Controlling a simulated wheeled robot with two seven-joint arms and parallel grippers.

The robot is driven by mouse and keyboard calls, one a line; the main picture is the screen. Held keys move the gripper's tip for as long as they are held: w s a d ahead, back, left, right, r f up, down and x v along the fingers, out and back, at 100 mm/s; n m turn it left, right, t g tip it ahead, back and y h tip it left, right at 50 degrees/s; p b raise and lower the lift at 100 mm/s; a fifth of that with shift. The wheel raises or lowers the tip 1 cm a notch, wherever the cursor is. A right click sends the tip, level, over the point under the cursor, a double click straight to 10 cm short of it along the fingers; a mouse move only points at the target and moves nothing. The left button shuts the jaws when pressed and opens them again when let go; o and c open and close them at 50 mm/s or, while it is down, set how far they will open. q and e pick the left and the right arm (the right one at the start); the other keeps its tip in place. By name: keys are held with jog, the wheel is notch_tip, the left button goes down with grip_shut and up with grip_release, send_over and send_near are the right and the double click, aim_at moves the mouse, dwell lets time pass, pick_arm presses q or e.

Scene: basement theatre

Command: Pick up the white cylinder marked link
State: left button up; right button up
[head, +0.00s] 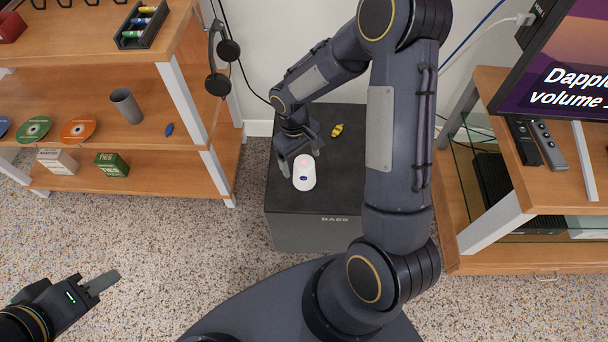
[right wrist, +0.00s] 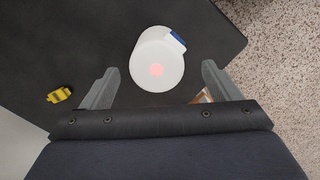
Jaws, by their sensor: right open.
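The white cylinder (head: 304,173) stands on the dark top of the box marked BASS (head: 290,210). A small dark blue mark shows on its side; I cannot read it. In the right wrist view the cylinder (right wrist: 157,58) lies ahead of and between the two fingers, with a red glow on its top. My right gripper (head: 298,152) is above and beside the cylinder; its fingers (right wrist: 157,88) are apart with nothing between their pads. My left gripper (head: 101,284) is at the lower left over the carpet, far from the cylinder; its finger opening is not clear.
A small yellow object (head: 337,130) lies on the box behind the cylinder. A wooden shelf (head: 120,120) with discs, a grey cup and small boxes stands left. A wooden stand (head: 500,215) with a screen and remotes stands right. Open carpet lies left of the box.

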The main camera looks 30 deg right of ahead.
jog(key=f, duration=0.1)
jog(key=s+f+b, duration=0.1)
jog(key=f, duration=0.1)
jog(key=f+b, duration=0.1)
jog(key=f, duration=0.1)
jog(key=shift+s+d, duration=0.25)
jog(key=shift+d, duration=0.05)
jog(key=shift+r, duration=0.1)
jog(key=c, duration=1.1)
